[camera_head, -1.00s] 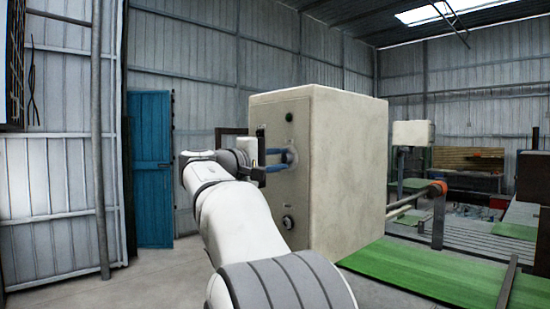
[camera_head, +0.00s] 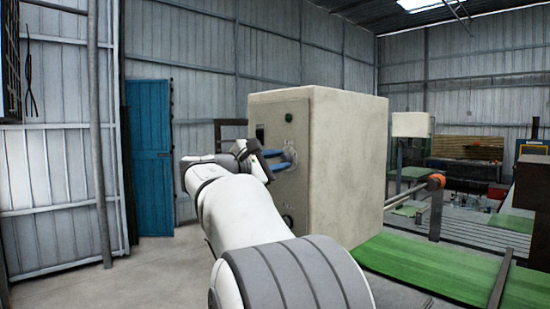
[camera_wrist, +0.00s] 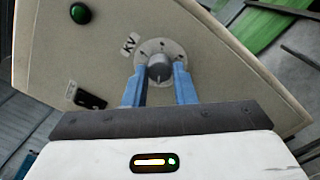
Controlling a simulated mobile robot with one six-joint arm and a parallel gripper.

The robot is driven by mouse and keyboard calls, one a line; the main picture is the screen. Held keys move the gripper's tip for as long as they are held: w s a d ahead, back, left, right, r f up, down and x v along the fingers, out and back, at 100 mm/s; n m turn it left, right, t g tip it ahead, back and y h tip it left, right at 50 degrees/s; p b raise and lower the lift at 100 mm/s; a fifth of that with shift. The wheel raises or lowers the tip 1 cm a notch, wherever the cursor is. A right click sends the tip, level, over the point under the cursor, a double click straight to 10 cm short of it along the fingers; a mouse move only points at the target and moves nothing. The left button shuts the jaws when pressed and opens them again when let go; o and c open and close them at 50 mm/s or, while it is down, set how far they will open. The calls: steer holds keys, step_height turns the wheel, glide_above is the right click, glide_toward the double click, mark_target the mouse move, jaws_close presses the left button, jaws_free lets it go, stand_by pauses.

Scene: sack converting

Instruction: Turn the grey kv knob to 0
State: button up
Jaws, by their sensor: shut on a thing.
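The grey kv knob (camera_wrist: 160,67) sits on a round plate with marks around it, on the front panel of a beige cabinet (camera_head: 345,165). A "KV" label (camera_wrist: 129,43) is beside the plate. My gripper (camera_wrist: 159,77) has its two blue fingers on either side of the knob and is shut on it. In the head view my gripper (camera_head: 288,160) reaches the panel from the left and looks rolled; the knob there is mostly hidden by the fingers. I cannot read the knob's setting.
The panel also has a green button (camera_wrist: 80,13) and a black slot-like part (camera_wrist: 85,97). A lower dial (camera_head: 288,218) is partly hidden by my arm.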

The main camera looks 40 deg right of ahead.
stand_by(0.6)
steer(key=o, duration=1)
steer(key=a+b, duration=0.2)
steer(key=a, duration=0.5)
steer(key=shift+s+a+f, duration=0.15)
steer(key=shift+s+a, duration=0.2)
steer(key=shift+s, duration=0.05)
